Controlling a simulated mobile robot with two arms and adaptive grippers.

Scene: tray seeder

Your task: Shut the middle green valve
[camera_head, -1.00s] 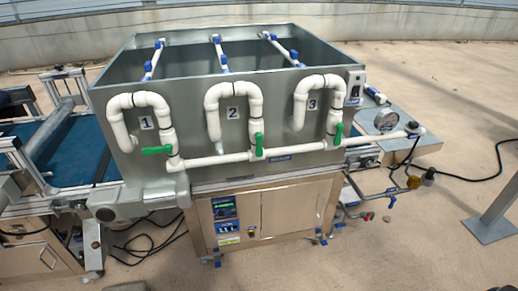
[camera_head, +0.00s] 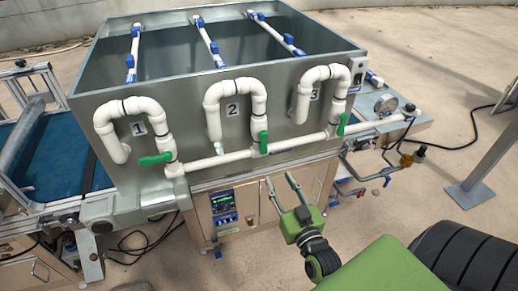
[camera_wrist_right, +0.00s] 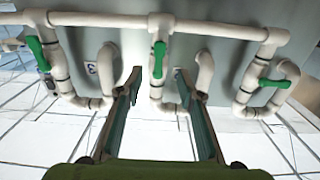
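The middle green valve (camera_head: 263,142) sits on the pipe marked 2 on the front of the grey metal tank. Its handle stands upright, along its pipe. In the right wrist view the middle valve (camera_wrist_right: 158,58) appears between my finger tips, farther off than they are. My right gripper (camera_head: 280,178) is open and empty, below and slightly right of this valve, apart from it. The fingers also show in the right wrist view (camera_wrist_right: 158,74). My left gripper is out of view.
The valve at pipe 1 (camera_head: 155,159) has its handle lying across its pipe. The valve at pipe 3 (camera_head: 341,124) has its handle upright. A white horizontal pipe (camera_head: 222,159) joins them.

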